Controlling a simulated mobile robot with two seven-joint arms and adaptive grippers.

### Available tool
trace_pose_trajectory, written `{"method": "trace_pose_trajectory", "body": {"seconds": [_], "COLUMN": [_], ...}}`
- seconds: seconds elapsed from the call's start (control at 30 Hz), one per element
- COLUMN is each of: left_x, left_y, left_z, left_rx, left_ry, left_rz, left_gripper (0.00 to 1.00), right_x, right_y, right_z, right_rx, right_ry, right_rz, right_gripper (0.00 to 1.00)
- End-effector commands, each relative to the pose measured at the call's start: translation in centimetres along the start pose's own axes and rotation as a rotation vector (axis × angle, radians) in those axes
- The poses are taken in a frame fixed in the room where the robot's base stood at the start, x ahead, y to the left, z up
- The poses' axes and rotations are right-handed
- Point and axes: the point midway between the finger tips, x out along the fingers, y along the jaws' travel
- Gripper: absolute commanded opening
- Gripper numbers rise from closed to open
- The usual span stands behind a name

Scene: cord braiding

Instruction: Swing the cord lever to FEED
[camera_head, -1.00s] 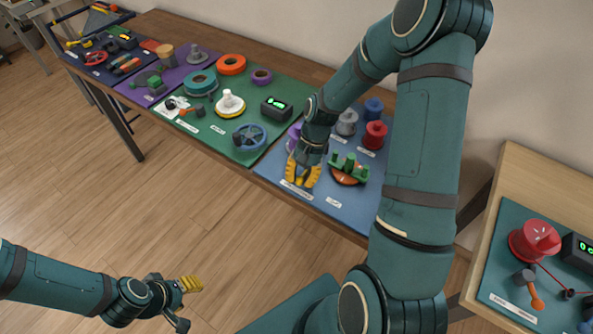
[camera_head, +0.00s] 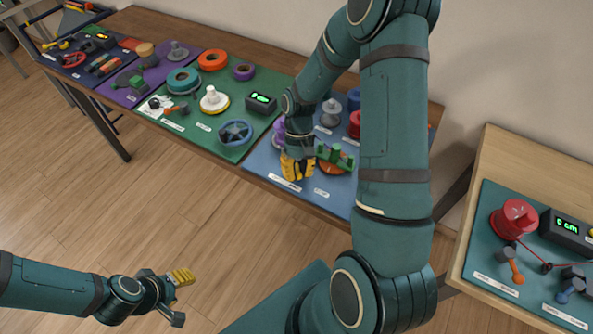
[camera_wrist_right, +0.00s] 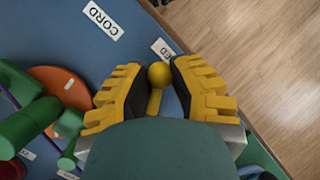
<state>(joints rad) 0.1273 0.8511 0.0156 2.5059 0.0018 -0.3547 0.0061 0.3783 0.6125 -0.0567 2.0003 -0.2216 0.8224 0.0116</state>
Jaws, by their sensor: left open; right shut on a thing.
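The cord lever (camera_wrist_right: 160,78) has a yellow ball knob and a short yellow stem. It stands over the blue panel (camera_wrist_right: 60,22), near its edge. My right gripper (camera_wrist_right: 158,92) is shut on the lever, with a ribbed yellow finger on each side of it. In the head view the same gripper (camera_head: 297,172) sits at the front of the blue panel and hides the lever. A "CORD" label (camera_wrist_right: 103,20) is readable; another label (camera_wrist_right: 163,50), ending in "ED", is partly covered by the knob. My left gripper (camera_head: 178,290) is open and empty above the floor, away from the bench.
A green and orange device (camera_head: 334,158) sits close beside my right gripper. A green panel (camera_head: 205,125) with spools and a blue handwheel (camera_head: 235,132) lies to the left. A side table at the right holds a red spool (camera_head: 514,218) and a display (camera_head: 566,232).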

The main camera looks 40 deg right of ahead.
Motion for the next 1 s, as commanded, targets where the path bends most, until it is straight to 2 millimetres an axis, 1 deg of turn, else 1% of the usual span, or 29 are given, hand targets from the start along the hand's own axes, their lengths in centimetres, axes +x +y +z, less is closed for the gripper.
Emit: {"method": "trace_pose_trajectory", "body": {"seconds": [0.37, 0.4, 0.43, 0.47, 0.8, 0.93, 1.0], "left_x": [0.0, 0.0, 0.0, 0.0, 0.0, 0.0, 0.0], "left_y": [0.0, 0.0, 0.0, 0.0, 0.0, 0.0, 0.0], "left_z": [0.0, 0.0, 0.0, 0.0, 0.0, 0.0, 0.0], "left_rx": [0.0, 0.0, 0.0, 0.0, 0.0, 0.0, 0.0], "left_ry": [0.0, 0.0, 0.0, 0.0, 0.001, 0.001, 0.0], "left_rz": [0.0, 0.0, 0.0, 0.0, 0.0, 0.0, 0.0], "left_gripper": [0.47, 0.47, 0.47, 0.47, 0.47, 0.47, 0.47], "right_x": [0.1, 0.1, 0.1, 0.1, -0.1, -1.3, -2.5], "right_y": [0.1, 0.1, 0.1, 0.1, 0.1, 0.1, 0.0], "right_z": [0.0, 0.0, 0.0, 0.0, 0.0, -0.1, -0.1], "right_rx": [-0.002, -0.002, -0.002, -0.002, -0.002, -0.002, -0.002], "right_ry": [-0.001, -0.001, -0.001, -0.001, 0.0, 0.003, 0.005], "right_rz": [0.002, 0.002, 0.002, 0.002, 0.001, 0.002, 0.002], "right_gripper": [0.0, 0.38, 0.49, 0.57, 0.57, 0.57, 0.57]}}
